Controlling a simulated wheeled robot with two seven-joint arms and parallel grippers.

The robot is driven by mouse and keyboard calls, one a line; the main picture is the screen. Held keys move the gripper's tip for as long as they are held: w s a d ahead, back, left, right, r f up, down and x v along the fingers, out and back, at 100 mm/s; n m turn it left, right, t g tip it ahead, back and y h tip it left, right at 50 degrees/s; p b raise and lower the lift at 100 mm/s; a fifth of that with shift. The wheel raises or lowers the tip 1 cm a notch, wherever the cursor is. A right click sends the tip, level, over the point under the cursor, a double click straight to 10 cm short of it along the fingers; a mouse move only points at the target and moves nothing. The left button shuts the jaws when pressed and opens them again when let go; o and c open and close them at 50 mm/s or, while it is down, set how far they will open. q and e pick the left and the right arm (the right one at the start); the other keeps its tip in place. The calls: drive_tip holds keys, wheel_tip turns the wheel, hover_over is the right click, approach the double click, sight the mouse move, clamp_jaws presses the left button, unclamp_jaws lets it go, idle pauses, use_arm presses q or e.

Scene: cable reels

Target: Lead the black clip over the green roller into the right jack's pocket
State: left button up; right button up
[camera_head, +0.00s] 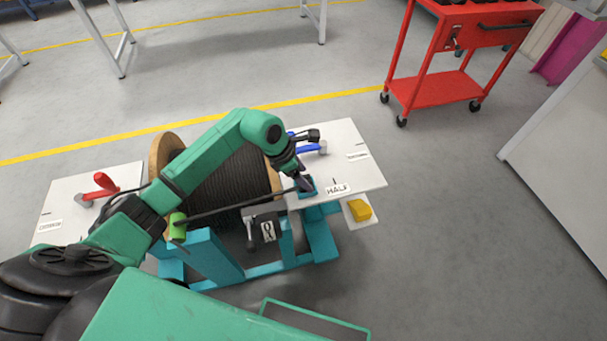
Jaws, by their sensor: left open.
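The cable reel (225,190) has wooden flanges and dark cable wound on it. The bright green roller (177,227) stands at the reel's front left. A black cable (240,206) runs from the roller to the right, up to the teal pocket (311,190) on the right white plate. My left gripper (303,183) is open at that pocket, fingers pointing down. The black clip is hard to tell from the dark fingers, and I cannot tell whether it is seated in the pocket. My right gripper is not in view.
The right plate (362,172) carries a blue lever (312,148) and a "HALF" label (338,189). A yellow block (360,210) sits beside it. The left plate (75,205) has a red lever (100,188). A red cart (440,85) stands behind on open floor.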

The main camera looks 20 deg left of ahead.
use_arm(q)
drive_tip(key=v, duration=1.4)
drive_tip(key=shift+r, duration=0.25)
drive_tip(key=shift+s+f, duration=0.1)
drive_tip(key=shift+s, duration=0.05)
